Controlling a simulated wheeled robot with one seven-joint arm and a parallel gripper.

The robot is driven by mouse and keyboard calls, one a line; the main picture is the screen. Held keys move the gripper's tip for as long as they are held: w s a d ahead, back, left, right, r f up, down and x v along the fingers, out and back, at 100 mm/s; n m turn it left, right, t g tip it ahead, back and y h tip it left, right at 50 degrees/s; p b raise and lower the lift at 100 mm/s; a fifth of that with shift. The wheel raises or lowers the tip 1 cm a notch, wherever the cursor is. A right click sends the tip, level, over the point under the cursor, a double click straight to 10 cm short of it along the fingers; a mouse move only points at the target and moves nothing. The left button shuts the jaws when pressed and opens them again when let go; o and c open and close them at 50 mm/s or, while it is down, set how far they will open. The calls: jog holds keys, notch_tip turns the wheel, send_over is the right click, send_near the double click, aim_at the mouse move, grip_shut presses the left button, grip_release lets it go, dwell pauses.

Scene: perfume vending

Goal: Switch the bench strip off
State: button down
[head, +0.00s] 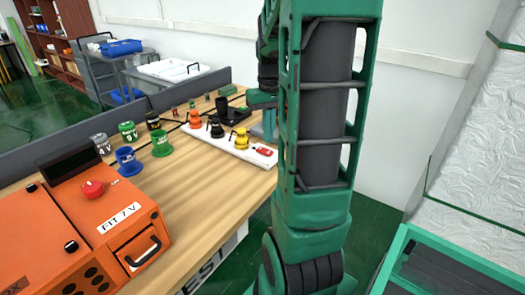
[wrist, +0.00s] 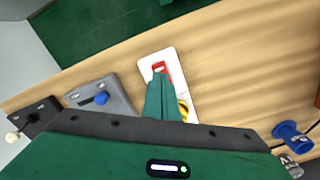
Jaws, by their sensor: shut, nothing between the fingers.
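The bench strip (head: 238,146) is a long white power strip on the wooden bench, with orange, black and yellow plugs in it. Its red rocker switch (head: 264,151) is at the end nearest my arm. The wrist view shows the strip (wrist: 149,62) and the red switch (wrist: 161,66) just beyond my fingertips. My gripper (wrist: 160,78) is shut and empty, its green fingers pointing at the switch and hiding part of the strip. I cannot tell whether the fingertips touch the switch. In the head view my arm hides much of the gripper.
A grey box with a blue lever (wrist: 101,98) and a black box with a pale knob (wrist: 12,137) lie left of the strip in the wrist view.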

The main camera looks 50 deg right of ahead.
aim_at(267, 153)
jog(key=shift+r, duration=1.55)
jog(key=s+a+f+m, duration=0.1)
jog(key=s+a+f, duration=0.2)
jog(key=s+a, duration=1)
jog(key=a, duration=0.3)
jog(key=shift+s+a+f, duration=0.2)
jog(key=shift+s+a, duration=0.1)
jog(key=shift+s, duration=0.1)
